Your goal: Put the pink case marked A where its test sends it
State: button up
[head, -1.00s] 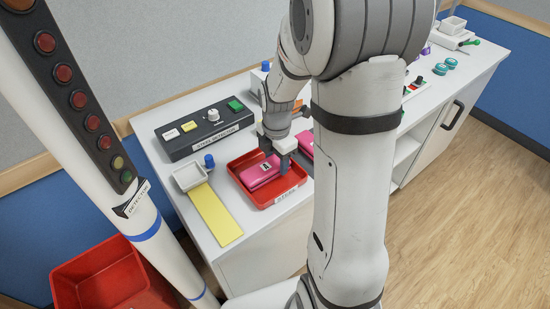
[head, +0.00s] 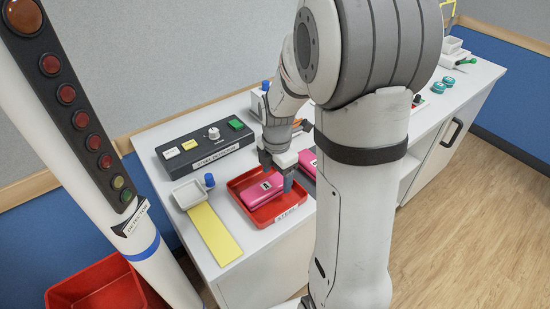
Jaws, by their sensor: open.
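A pink case (head: 259,196) with a small black-and-white label lies in a red tray (head: 244,211) on the counter. The tray's front label seems to read STEEL. A second pink case (head: 308,162) lies to the right of the tray, partly hidden by my arm; its marking does not show. My gripper (head: 277,178) is open above the tray's back right part, its fingers apart and empty.
A small white tray (head: 188,195) and a yellow strip (head: 216,234) lie left of the red tray. A white post (head: 146,246) with a column of lamps (head: 66,94) stands at the left, with a red bin (head: 92,290) on the floor. My arm hides the counter's middle.

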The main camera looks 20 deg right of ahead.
notch_tip(320, 180, up, 10)
jog(key=s+a+r+m+t, duration=0.1)
jog(key=s+a+m, duration=0.1)
jog(key=s+m, duration=0.5)
jog(key=s+a+r+m+t, duration=0.1)
jog(key=s+m+t, duration=0.1)
jog(key=s+m, duration=0.6)
jog(key=m, duration=0.6)
jog(key=shift+s+a+m, duration=0.15)
jog(key=shift+a+m, duration=0.15)
jog(key=shift+a, duration=0.05)
jog(key=shift+c, duration=0.3)
